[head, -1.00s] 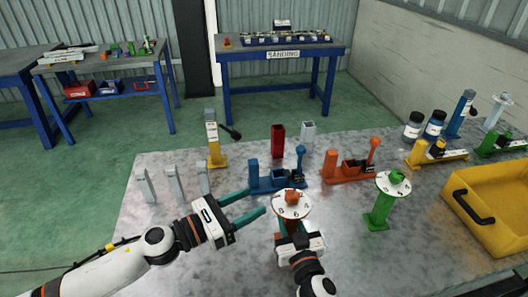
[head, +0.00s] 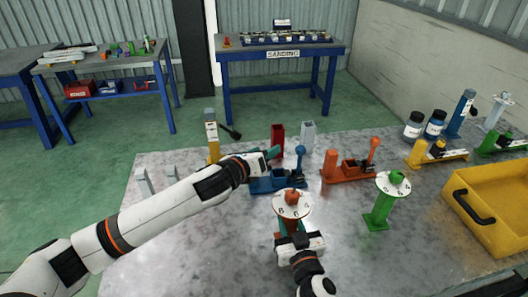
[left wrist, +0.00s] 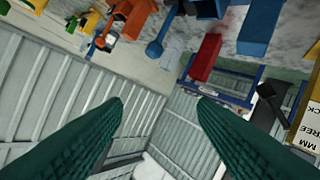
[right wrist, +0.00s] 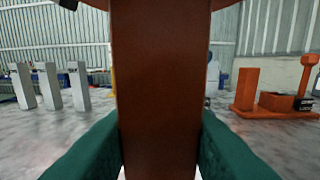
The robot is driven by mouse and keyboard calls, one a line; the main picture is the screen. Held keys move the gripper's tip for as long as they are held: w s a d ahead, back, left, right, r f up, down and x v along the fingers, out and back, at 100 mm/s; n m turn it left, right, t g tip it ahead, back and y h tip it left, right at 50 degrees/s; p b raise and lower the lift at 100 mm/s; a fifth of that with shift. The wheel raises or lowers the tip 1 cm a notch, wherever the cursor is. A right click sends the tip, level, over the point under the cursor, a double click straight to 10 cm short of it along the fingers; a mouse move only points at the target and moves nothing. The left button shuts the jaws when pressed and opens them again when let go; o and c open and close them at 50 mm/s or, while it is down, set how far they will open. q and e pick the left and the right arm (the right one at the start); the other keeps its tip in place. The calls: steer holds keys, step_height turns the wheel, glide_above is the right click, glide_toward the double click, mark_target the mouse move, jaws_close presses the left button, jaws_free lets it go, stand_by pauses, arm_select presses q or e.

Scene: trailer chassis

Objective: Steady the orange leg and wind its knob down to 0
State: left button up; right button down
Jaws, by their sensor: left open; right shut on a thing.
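The orange leg (head: 281,228) stands upright on the grey metal table. A white numbered dial (head: 279,206) and an orange knob (head: 292,197) top it. My right gripper (head: 290,239) is at the leg below the dial. In the right wrist view the green fingers are shut on the orange post (right wrist: 160,95), one on each side. My left gripper (head: 272,154) is open and empty, beyond the leg and above the blue fixture. In the left wrist view its green fingers (left wrist: 160,110) are spread wide with nothing between them.
A blue fixture (head: 268,185) and an orange fixture (head: 350,173) stand behind the leg. A green dial stand (head: 380,210) is to the right, near a yellow bin (head: 490,205). A yellow post (head: 212,148) and red block (head: 277,138) stand farther back. The table's front left is clear.

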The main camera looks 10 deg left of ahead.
arm_select(q)
steer(key=shift+w+d, duration=0.15)
steer(key=shift+f, duration=0.1)
steer(key=n+g+h, duration=0.5)
steer(key=n+h, duration=0.4)
steer(key=n, duration=1.4)
glide_toward(285, 200)
steer(key=x, duration=1.1)
steer(key=shift+w+d, duration=0.2)
steer(key=shift+d, duration=0.15)
